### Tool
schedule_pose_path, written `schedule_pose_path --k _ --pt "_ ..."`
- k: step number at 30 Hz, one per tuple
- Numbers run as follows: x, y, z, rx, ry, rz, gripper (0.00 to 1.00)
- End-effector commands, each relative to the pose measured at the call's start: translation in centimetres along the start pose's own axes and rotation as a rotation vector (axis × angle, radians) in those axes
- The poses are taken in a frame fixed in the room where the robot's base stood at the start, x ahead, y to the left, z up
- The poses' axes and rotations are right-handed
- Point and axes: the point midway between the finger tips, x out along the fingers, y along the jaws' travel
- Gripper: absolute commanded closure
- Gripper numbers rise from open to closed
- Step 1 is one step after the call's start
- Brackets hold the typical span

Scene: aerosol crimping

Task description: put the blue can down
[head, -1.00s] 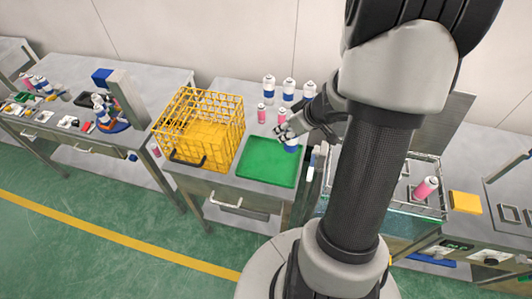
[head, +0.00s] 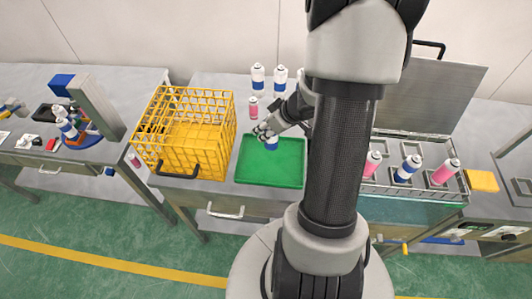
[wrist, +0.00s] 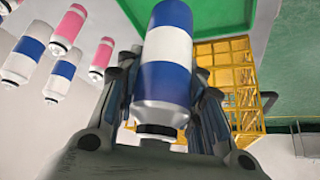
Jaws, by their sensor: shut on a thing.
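The blue can (head: 271,144), blue with a white band, is in my gripper (head: 266,134) at the back middle of the green tray (head: 270,178). The wrist view shows the can (wrist: 166,75) between both fingers of my gripper (wrist: 165,100), its dark nozzle end towards the wrist. A corner of the green tray (wrist: 222,12) shows beyond the can. I cannot tell whether the can's base touches the tray. The rest of the tray is bare.
A yellow wire basket (head: 180,140) stands just left of the tray. Blue-and-white cans (head: 258,78) and a pink can (head: 253,108) stand behind it. Right of my arm, a rack (head: 400,187) holds pink and blue cans below a raised lid (head: 435,95).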

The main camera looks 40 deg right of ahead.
Motion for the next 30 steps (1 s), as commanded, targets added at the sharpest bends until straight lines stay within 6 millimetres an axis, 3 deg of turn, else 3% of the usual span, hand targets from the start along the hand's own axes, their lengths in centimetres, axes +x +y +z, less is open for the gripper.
schedule_pose_path --k 1,3,14,21,30 --pt "1.6 0.0 1.0 0.001 -0.001 -0.001 0.92" --pt "2.6 0.0 1.7 0.002 -0.001 -0.001 0.92" --pt "4.7 0.0 3.0 0.0 0.0 0.0 0.92" --pt "7.5 0.0 4.8 0.001 0.0 0.0 0.92" --pt "7.5 0.0 4.8 0.0 0.001 0.0 0.92"
